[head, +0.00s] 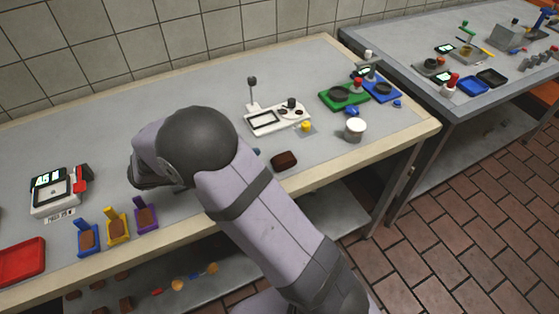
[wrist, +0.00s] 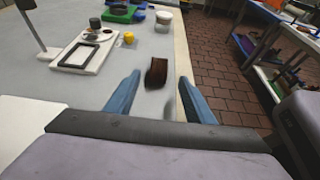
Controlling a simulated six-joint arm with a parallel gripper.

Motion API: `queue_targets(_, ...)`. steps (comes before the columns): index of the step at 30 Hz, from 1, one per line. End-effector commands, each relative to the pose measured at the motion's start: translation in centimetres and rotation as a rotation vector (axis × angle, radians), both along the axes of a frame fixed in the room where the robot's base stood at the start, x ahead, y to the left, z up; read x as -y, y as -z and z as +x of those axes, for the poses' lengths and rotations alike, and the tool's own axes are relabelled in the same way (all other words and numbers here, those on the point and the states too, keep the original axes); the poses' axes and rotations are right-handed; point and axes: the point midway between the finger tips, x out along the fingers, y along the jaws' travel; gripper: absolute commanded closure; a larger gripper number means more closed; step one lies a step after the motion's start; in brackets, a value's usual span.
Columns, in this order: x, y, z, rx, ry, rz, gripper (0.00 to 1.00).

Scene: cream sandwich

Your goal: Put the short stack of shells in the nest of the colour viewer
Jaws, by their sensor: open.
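A dark brown, rounded block (head: 284,160), which looks like a stack of shells, lies on the table near its front edge. In the wrist view the brown stack (wrist: 157,72) is ahead of my gripper (wrist: 160,95), between the lines of its two blue fingers. The fingers are apart and nothing is between their tips. In the head view my arm hides the gripper. A white device (head: 277,119) with a black rectangular frame, a knob and an upright post, seemingly the colour viewer, stands behind the stack; it also shows in the wrist view (wrist: 72,62).
Blue (head: 87,240), yellow (head: 117,228) and purple (head: 146,217) holders with brown pieces stand at left, near a white scale (head: 60,191) and a red tray (head: 22,261). A white tub (head: 355,129) and a green board (head: 344,96) are at right.

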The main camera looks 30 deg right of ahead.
Motion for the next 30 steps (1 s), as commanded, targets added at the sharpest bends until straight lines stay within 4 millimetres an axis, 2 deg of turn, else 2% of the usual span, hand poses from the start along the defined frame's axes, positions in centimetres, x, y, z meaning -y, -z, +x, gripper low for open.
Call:
queue_targets(4, 1.3, -0.9, -0.1, 0.000, 0.035, 0.000, 0.51)
queue_targets(7, 3.6, -2.5, -0.4, 0.006, 0.098, 0.003, 0.51)
queue_targets(11, 8.5, -6.1, -1.4, 0.033, 0.233, 0.013, 0.51)
queue_targets(14, 13.0, -9.6, -3.1, 0.064, 0.365, 0.021, 0.51)
queue_targets(16, 15.9, -11.8, -4.8, 0.084, 0.462, 0.030, 0.51)
queue_targets(19, 18.4, -13.5, -7.9, 0.104, 0.614, 0.074, 0.51)
queue_targets(21, 19.3, -14.1, -9.7, 0.127, 0.714, 0.129, 0.51)
queue_targets(24, 19.5, -14.0, -11.7, 0.221, 0.880, 0.232, 0.51)
queue_targets(27, 18.2, -12.5, -12.0, 0.388, 1.052, 0.314, 0.51)
queue_targets(30, 16.6, -11.1, -11.2, 0.556, 1.207, 0.366, 0.51)
